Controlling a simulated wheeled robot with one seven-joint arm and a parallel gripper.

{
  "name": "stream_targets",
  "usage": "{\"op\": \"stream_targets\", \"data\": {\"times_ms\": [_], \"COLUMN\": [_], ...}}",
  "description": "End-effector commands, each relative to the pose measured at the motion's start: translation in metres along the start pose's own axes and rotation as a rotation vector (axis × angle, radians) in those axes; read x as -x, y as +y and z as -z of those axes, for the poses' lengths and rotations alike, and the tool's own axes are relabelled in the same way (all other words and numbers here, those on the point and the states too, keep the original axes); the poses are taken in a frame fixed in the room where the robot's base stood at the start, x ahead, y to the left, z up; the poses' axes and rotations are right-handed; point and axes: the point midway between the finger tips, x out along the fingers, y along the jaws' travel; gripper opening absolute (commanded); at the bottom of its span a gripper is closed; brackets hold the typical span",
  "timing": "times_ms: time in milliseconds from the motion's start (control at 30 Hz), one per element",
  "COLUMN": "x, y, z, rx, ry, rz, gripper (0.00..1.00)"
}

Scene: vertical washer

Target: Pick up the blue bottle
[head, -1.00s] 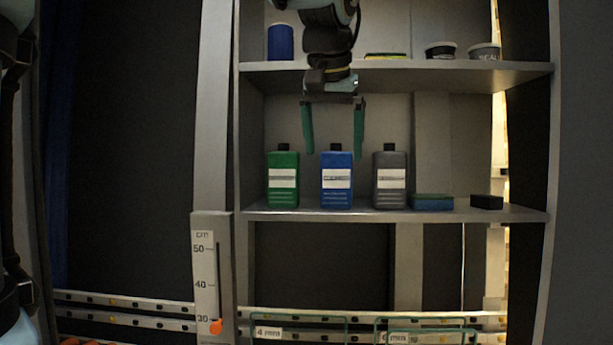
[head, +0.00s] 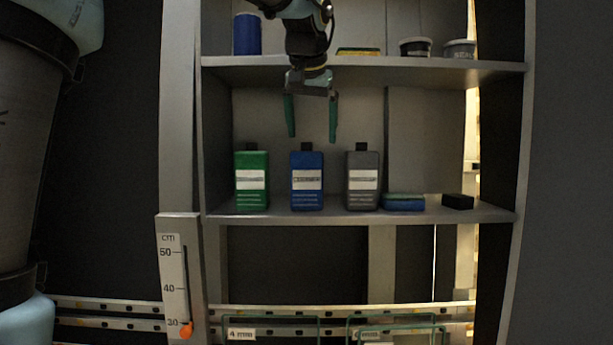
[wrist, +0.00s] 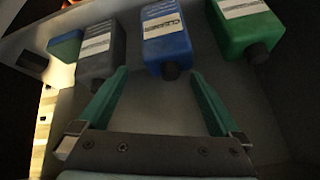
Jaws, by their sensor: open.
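The blue bottle (head: 307,180) stands upright on the middle shelf, with a black cap and a white label. It stands between a green bottle (head: 251,180) and a grey bottle (head: 362,180). My gripper (head: 311,138) is open and empty, pointing down just above the blue bottle's cap in the head view. In the wrist view, the blue bottle (wrist: 166,38) lies beyond my open fingers (wrist: 158,76), its cap toward the gap between them. Nothing is between the fingers.
A blue-green sponge (head: 404,202) and a black block (head: 458,201) lie right of the bottles on the middle shelf (head: 300,218).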

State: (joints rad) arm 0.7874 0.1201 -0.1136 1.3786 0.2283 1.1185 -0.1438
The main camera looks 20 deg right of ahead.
Motion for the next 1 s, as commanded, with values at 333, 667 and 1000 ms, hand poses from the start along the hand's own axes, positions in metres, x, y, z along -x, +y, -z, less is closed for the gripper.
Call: {"op": "stream_targets", "data": {"times_ms": [333,667,1000], "x": [-0.036,-0.037,-0.037], "y": [-0.004,-0.003,-0.003], "z": [0.010,0.010,0.009], "rx": [0.000,0.000,0.000], "ry": [-0.002,-0.001,-0.002], "rz": [0.001,0.000,0.000], "gripper": [1.00,0.88,0.49]}}
